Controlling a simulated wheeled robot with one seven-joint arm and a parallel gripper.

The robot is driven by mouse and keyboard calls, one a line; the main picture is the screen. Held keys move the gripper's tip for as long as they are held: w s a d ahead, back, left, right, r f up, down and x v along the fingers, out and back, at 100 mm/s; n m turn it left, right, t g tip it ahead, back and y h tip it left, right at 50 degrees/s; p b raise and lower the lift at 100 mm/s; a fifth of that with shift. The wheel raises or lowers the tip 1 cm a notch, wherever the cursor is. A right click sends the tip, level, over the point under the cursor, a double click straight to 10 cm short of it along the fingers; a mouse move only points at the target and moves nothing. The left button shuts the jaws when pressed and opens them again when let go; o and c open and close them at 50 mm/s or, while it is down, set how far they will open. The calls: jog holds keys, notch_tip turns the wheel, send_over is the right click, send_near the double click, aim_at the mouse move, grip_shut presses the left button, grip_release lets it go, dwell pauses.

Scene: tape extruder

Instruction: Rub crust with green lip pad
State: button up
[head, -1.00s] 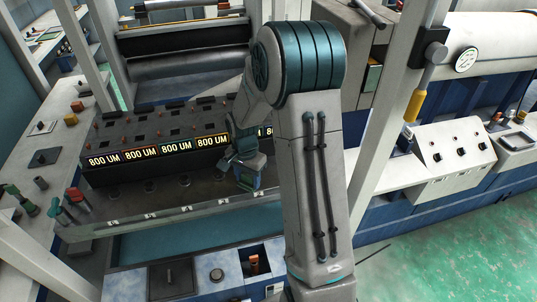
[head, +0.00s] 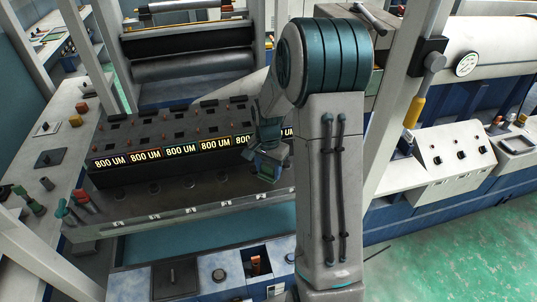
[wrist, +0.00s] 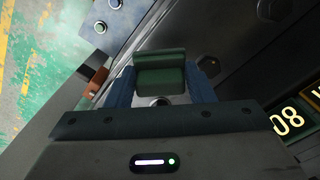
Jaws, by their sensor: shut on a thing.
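My gripper (wrist: 165,88) is shut on a green pad (wrist: 160,76), which sits between its two blue fingers in the wrist view. In the head view my gripper (head: 268,168) is low over the right part of the extruder die (head: 160,200), in front of the row of lit "800 UM" displays (head: 180,151). The pad's working face and any contact with the die cannot be made out. I cannot pick out the crust for certain in either view.
An orange-brown block (wrist: 97,80) shows left of the pad in the wrist view. A pale upright post (head: 392,130) stands right of my arm. Green floor (head: 460,240) is open at the lower right.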

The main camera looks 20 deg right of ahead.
jog(key=shift+r+p, duration=1.1)
jog(key=shift+r, duration=1)
jog(key=shift+f, duration=0.1)
